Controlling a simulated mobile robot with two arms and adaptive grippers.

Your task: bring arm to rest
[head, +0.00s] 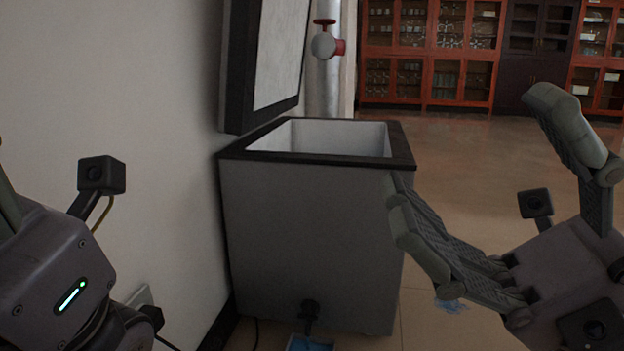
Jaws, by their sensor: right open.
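My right gripper (472,146) is at the right of the head view. Its two ridged grey-green fingers are spread wide with nothing between them. The tip of its left finger overlaps the right edge of a grey chest in the picture; I cannot tell how near they are. My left gripper (50,270) is at the lower left edge, with its housing and green light showing. Its fingers are almost wholly out of the frame.
The open-topped grey chest (310,240) with a dark rim stands against the left wall, its lid (275,55) raised. A pipe with a red valve (326,44) is behind it. Red cabinets (430,50) line the back. A small blue item (310,343) lies at the chest's foot.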

